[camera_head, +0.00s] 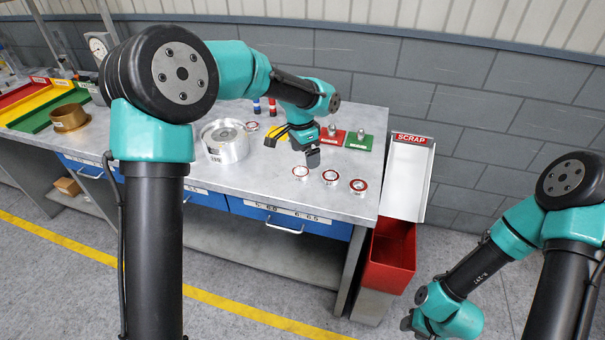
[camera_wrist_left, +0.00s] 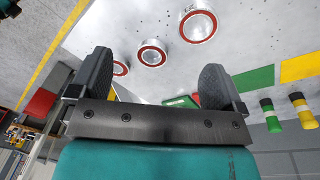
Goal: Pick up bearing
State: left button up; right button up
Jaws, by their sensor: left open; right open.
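Three round bearings with red rings lie in a row on the grey bench near its front right, the left one (camera_head: 300,173), the middle one (camera_head: 330,177) and the right one (camera_head: 358,186). The left wrist view also shows three, the nearest one (camera_wrist_left: 198,27), another (camera_wrist_left: 151,54) and a far one (camera_wrist_left: 120,69) partly behind a finger. My left gripper (camera_head: 291,149) is open and empty, above the bench just behind the left bearing. Its spread fingers show in the wrist view (camera_wrist_left: 156,82). My right gripper (camera_head: 408,322) is open, low at the lower right, partly hidden.
A silver round housing (camera_head: 225,150) stands left of my left gripper, with another red-ringed part (camera_head: 252,126) behind it. Red (camera_head: 333,137) and green (camera_head: 359,145) blocks lie behind the bearings. A scrap chute (camera_head: 405,180) and red bin (camera_head: 391,250) stand at the bench's right end.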

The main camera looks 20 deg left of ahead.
pick_arm(q)
jog(key=w+a+r+m+y, duration=0.1)
jog(key=w+a+r+m, duration=0.1)
jog(key=w+r+m, duration=0.2)
notch_tip(320, 180, up, 3)
jog(key=shift+w+a+f, duration=0.15)
jog(key=shift+w+f, duration=0.05)
jog(key=shift+w, duration=0.15)
send_over(301, 175)
notch_tip(301, 175, down, 12)
jog(key=shift+f, duration=0.15)
jog(key=shift+f, duration=2.6)
jog(key=c, duration=1.1)
